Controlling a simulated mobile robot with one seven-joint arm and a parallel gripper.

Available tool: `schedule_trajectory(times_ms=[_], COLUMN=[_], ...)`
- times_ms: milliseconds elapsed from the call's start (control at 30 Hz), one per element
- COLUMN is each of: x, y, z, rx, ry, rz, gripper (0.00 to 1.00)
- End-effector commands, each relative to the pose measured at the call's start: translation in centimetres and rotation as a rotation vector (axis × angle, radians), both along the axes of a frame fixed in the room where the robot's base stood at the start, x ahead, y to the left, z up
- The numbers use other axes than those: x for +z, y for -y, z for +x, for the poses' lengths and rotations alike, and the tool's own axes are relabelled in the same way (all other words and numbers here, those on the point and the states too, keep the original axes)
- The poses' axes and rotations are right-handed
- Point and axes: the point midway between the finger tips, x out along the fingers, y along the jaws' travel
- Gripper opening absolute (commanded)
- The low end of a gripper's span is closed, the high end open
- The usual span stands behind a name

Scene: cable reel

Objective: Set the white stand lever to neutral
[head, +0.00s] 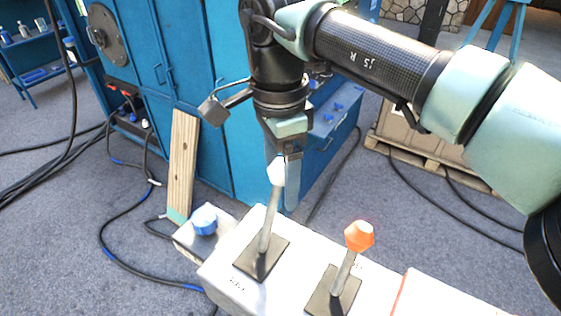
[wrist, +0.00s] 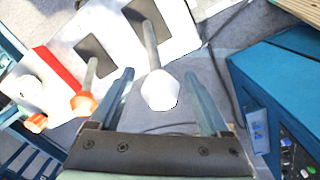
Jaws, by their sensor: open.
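The white stand lever (head: 276,173) rises from a dark square plate on the pale stand (head: 221,283). Its metal shaft leans slightly, with the white knob at the top. My gripper (head: 283,163) is directly above and around the knob in the head view, which partly hides the fingers. In the wrist view the white knob (wrist: 160,91) lies between the two spread fingers of my gripper (wrist: 160,100), with gaps on both sides. The gripper is open and does not grip the knob.
An orange-knobbed lever (head: 359,237) stands to the right on the same stand. A blue knob (head: 204,219) is at the stand's left end. A blue cabinet (head: 215,125) and a leaning wooden plank (head: 183,165) are behind. Cables lie on the floor.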

Motion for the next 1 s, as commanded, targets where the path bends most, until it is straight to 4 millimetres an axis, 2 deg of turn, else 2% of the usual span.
schedule_trajectory(times_ms=[200, 467, 567, 900, 933, 1000], x=[-1.6, -1.8, -1.8, -1.8, -1.8, -1.8], y=[0.0, 0.0, 0.0, 0.0, 0.0, 0.0], z=[-0.1, -0.1, -0.1, -0.1, -0.1, -0.1], rx=[-0.001, -0.001, 0.000, -0.001, -0.001, -0.001], ry=[0.001, 0.001, 0.001, 0.000, 0.000, 0.000], rz=[0.000, 0.000, 0.000, 0.000, 0.000, 0.000], gripper=[0.80, 0.80, 0.66, 0.05, 0.00, 0.00])
